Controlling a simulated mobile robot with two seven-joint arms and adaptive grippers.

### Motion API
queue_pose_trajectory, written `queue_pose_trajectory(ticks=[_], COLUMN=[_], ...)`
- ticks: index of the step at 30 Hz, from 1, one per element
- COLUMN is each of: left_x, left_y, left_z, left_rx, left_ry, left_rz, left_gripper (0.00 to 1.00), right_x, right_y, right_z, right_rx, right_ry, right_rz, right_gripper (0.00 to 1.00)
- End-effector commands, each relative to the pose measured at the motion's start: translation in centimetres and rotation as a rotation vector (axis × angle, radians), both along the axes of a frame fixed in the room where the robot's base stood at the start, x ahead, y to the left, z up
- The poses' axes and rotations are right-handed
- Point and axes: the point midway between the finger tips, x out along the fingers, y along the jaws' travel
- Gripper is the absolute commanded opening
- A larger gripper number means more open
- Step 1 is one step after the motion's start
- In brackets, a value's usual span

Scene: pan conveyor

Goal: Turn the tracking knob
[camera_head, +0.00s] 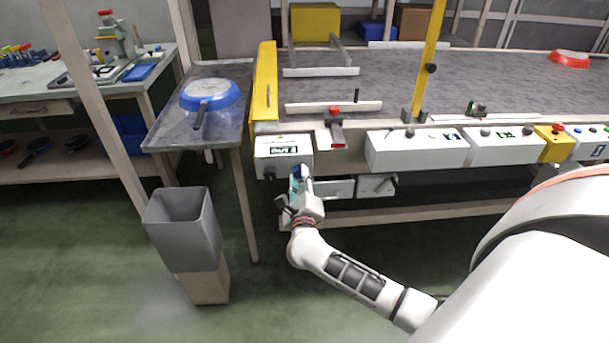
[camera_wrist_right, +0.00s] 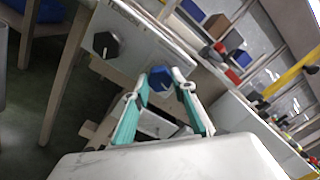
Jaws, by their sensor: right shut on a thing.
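A white control box (camera_head: 284,150) with a small display hangs at the near left corner of the conveyor. On its front are a dark hexagonal knob (camera_wrist_right: 105,45) and a blue knob (camera_wrist_right: 159,77). I cannot read which one is marked as tracking. My right gripper (camera_head: 299,177) is at the box's lower right front. In the right wrist view its teal-padded fingers (camera_wrist_right: 162,82) stand on either side of the blue knob and are shut on it. The gripper partly hides this knob in the head view. My left gripper is not in view.
A blue pan (camera_head: 210,95) lies on the grey side table left of the conveyor. A grey bin (camera_head: 183,228) stands on the floor in front. More white control boxes (camera_head: 415,149) line the conveyor's edge to the right.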

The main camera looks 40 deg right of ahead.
Motion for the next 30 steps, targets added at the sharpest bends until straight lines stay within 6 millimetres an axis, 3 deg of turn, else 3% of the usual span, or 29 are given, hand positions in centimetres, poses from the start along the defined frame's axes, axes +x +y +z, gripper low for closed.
queue_pose_trajectory(ticks=[1,5,14,30], left_x=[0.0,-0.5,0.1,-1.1], left_y=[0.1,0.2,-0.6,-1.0], left_z=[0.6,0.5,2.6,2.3], left_rx=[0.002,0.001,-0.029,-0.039], left_ry=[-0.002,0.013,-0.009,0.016], left_rz=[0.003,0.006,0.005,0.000], left_gripper=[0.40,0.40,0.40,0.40], right_x=[0.1,0.1,0.1,0.0], right_y=[0.0,0.0,0.0,0.0], right_z=[0.8,0.7,0.3,-0.2], right_rx=[-0.034,-0.135,-0.318,-0.433], right_ry=[0.017,0.079,0.194,0.266], right_rz=[-0.002,-0.002,0.000,0.001], right_gripper=[0.04,0.04,0.04,0.04])
